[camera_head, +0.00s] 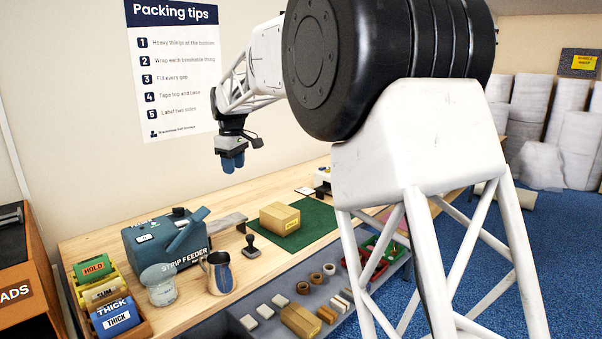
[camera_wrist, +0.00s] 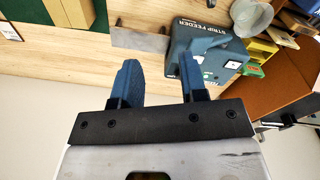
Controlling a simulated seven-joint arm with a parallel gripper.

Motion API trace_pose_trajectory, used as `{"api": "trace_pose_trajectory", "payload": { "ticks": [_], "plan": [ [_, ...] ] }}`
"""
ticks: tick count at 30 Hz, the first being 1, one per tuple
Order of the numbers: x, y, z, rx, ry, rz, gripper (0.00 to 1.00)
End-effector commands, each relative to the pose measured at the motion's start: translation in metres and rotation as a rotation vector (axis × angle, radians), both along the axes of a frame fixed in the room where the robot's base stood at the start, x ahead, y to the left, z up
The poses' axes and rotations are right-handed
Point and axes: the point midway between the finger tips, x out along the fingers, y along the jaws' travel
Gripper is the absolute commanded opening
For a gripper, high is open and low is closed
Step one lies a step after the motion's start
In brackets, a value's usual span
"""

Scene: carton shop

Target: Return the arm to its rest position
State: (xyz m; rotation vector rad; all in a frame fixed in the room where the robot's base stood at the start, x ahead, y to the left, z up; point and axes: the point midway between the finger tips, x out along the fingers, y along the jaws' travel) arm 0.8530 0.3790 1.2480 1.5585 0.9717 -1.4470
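My gripper (camera_head: 232,163) hangs from the raised arm in the head view, fingers pointing down, well above the bench. In the wrist view my gripper (camera_wrist: 160,70) has its two blue fingers apart with nothing between them, so it is open and empty. The white arm reaches out to the left from a large black joint in the head view. Part of the bench behind the arm is hidden.
Below on the wooden bench (camera_head: 90,249) are a strip feeder (camera_head: 160,243), a metal jug (camera_head: 217,273), a glass jar (camera_head: 159,286), a stamp (camera_head: 250,246) and a carton (camera_head: 280,219) on a green mat (camera_head: 318,219). A packing tips poster (camera_head: 172,70) hangs behind the gripper.

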Motion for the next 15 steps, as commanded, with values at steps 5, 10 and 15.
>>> {"api": "trace_pose_trajectory", "payload": {
  "ticks": [5, 10, 15],
  "plan": [
    [-0.028, -0.044, 0.014, 0.007, -0.01, -0.083, 0.39],
    [-0.056, -0.082, 0.022, 0.016, -0.02, -0.162, 0.39],
    [-0.087, -0.118, 0.028, 0.023, -0.029, -0.24, 0.39]
  ]
}}
